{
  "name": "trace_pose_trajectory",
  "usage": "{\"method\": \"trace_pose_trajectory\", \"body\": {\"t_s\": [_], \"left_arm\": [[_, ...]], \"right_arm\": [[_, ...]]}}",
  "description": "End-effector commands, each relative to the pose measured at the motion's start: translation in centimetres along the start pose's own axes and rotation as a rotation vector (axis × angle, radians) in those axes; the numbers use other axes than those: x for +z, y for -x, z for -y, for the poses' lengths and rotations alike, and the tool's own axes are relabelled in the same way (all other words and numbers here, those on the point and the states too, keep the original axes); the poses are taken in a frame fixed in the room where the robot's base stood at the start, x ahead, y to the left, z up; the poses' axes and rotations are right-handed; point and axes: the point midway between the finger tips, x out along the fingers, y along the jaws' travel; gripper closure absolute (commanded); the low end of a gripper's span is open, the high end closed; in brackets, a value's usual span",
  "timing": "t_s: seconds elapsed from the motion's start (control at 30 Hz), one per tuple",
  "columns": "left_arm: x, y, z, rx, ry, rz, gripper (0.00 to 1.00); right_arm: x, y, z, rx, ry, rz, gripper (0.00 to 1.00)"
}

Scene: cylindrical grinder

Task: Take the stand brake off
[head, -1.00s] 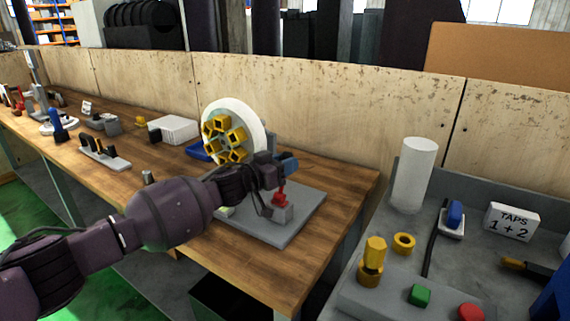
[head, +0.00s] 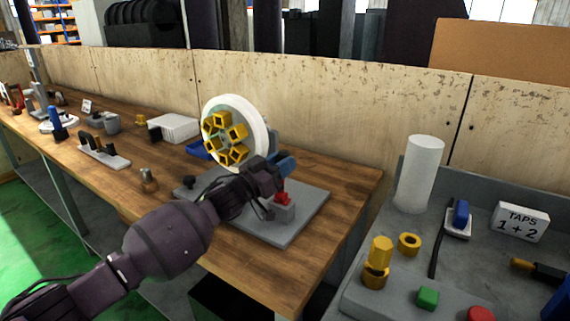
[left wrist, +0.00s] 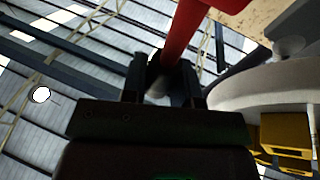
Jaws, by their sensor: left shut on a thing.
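The stand is a grey base plate (head: 303,218) on the wooden bench, with a white wheel (head: 256,113) carrying several yellow blocks. The brake is a red lever (head: 283,198) on a small grey block at the plate's front right. My left gripper (head: 277,180) is at the lever's upper part and hides its top. In the left wrist view the red lever (left wrist: 188,32) runs down between the two dark fingers of the left gripper (left wrist: 162,72), shut on it. The wheel's rim (left wrist: 270,90) is close at the right there. My right gripper is not in view.
A grey panel on the right holds a white cylinder (head: 418,174), yellow rings, a green button (head: 427,298) and a red button (head: 481,313). A white box (head: 174,127) and small tools stand further left along the bench. A wooden wall runs behind.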

Motion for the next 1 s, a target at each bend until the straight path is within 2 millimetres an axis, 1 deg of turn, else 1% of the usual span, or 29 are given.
{"method": "trace_pose_trajectory", "body": {"t_s": [0.03, 0.27, 0.5, 0.7, 1.0], "left_arm": [[0.7, 0.4, -0.1, 0.001, 0.002, -0.028, 1.0], [0.6, 1.8, -0.4, 0.016, -0.044, -0.179, 1.0], [0.3, 2.8, -0.8, 0.03, -0.087, -0.298, 1.0], [0.0, 3.2, -0.9, 0.036, -0.105, -0.349, 1.0], [-0.2, 3.3, -1.0, 0.039, -0.112, -0.364, 1.0]], "right_arm": [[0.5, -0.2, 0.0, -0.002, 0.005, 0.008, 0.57], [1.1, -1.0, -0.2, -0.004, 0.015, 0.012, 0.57], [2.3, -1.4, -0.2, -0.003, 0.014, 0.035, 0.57], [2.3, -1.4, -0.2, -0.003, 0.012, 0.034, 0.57], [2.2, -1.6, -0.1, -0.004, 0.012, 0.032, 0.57]]}}
